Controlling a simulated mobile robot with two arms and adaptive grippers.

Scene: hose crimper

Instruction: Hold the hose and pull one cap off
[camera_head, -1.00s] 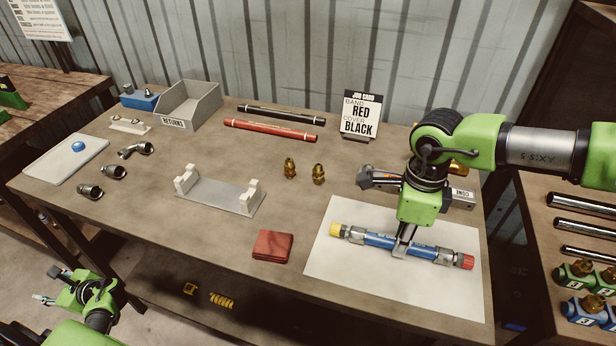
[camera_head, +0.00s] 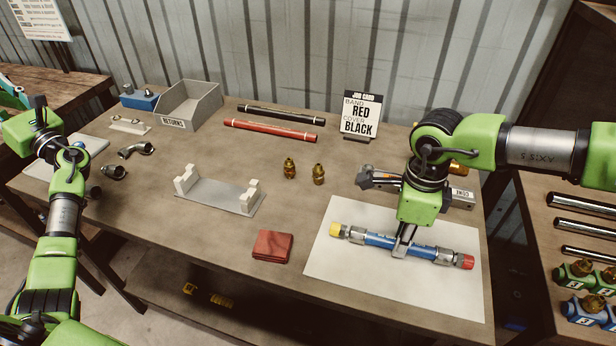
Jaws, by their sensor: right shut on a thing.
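A blue hose (camera_head: 378,240) with metal end fittings lies on the white sheet (camera_head: 330,272) at the table's front right. A yellow cap (camera_head: 336,230) is on its left end and a red cap (camera_head: 463,262) on its right end. My right gripper (camera_head: 402,243) points down and is shut on the hose near its middle, hiding a short stretch of it. My left arm rises along the left edge of the view, far from the hose. Its wrist is over the table's left side, and its fingers are not visible.
A grey two-post cradle (camera_head: 222,197), two brass fittings (camera_head: 290,168) and a red folded cloth (camera_head: 272,246) lie left of the sheet. A job card (camera_head: 360,115) and a grey returns bin (camera_head: 188,104) stand behind. Table around the brass fittings is bare.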

